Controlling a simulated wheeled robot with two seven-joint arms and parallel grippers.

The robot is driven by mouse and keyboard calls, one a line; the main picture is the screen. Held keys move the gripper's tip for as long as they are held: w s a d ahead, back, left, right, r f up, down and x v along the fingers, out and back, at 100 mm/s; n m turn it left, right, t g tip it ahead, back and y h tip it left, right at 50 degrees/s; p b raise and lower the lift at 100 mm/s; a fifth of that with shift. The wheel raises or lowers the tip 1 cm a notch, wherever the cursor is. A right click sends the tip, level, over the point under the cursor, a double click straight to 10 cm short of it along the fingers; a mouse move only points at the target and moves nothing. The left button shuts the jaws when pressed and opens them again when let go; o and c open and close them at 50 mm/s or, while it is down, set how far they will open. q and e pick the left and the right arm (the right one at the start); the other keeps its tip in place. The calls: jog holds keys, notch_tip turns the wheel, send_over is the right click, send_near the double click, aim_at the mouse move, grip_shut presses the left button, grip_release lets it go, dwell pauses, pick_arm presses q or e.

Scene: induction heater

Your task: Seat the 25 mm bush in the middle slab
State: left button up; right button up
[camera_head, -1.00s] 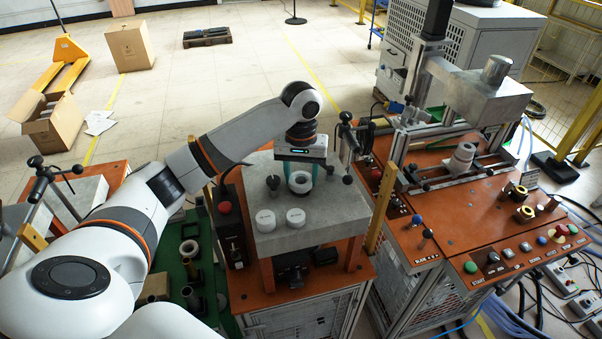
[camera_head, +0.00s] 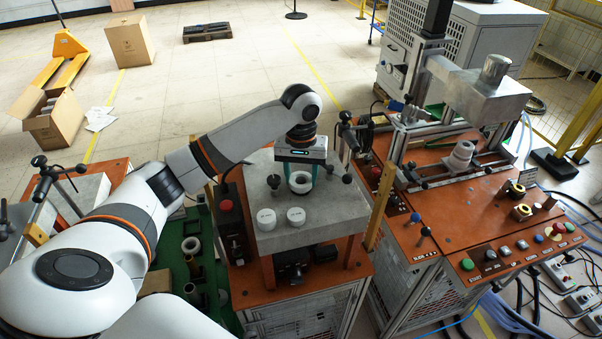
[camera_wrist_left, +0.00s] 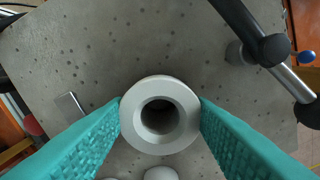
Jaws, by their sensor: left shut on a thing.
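The middle slab (camera_head: 330,212) is a grey block on an orange-topped stand in the centre of the head view; its speckled top (camera_wrist_left: 60,60) fills the left wrist view. A pale ring-shaped bush (camera_head: 300,184) is at the slab's top, and in the left wrist view the bush (camera_wrist_left: 160,88) has a dark bore. My left gripper (camera_head: 301,172) points down and is shut on the bush, with a teal finger pad on each side (camera_wrist_left: 160,115). I cannot tell how deep the bush sits in the slab. My right gripper is not in view.
Two white round caps (camera_head: 266,219) and a dark peg (camera_head: 273,182) stand on the slab near the bush. A clamp with a black knob (camera_head: 346,178) stands at its right. More rings and tubes lie on a green mat (camera_head: 212,285) at left. A press (camera_head: 490,90) stands right.

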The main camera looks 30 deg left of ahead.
pick_arm(q)
jog(key=shift+f, duration=0.35)
jog(key=shift+f, duration=0.4)
jog(key=o, duration=1.2)
jog(key=shift+c, duration=0.2)
notch_tip(320, 180, up, 12)
